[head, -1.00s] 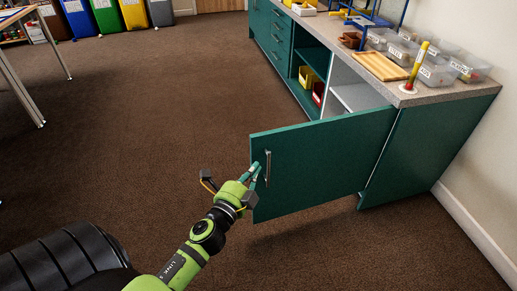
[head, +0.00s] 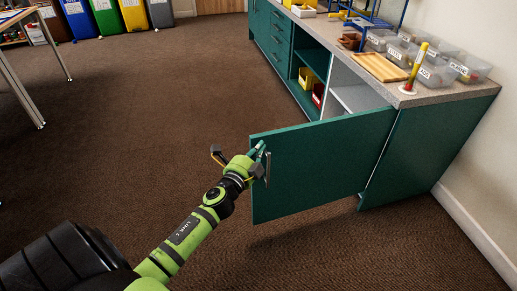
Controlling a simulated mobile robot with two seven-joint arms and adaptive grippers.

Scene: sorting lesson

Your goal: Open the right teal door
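The right teal door (head: 325,165) of the low cabinet stands wide open, swung out into the room from its hinge side at the right. Its upright metal bar handle (head: 268,172) is near the door's free left edge. My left gripper (head: 259,150) is at that free edge, close beside the upper part of the handle. Its fingers partly overlap each other and the door, so I cannot tell whether they touch the handle or how far apart they are. My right gripper is not in view.
The open cabinet shows a pale shelf (head: 357,98), with a yellow bin (head: 308,79) and a red bin (head: 318,95) beside it. Clear labelled boxes (head: 437,74), a wooden tray (head: 380,67) and a ring stack (head: 415,70) stand on the counter. The brown floor left of the door is clear.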

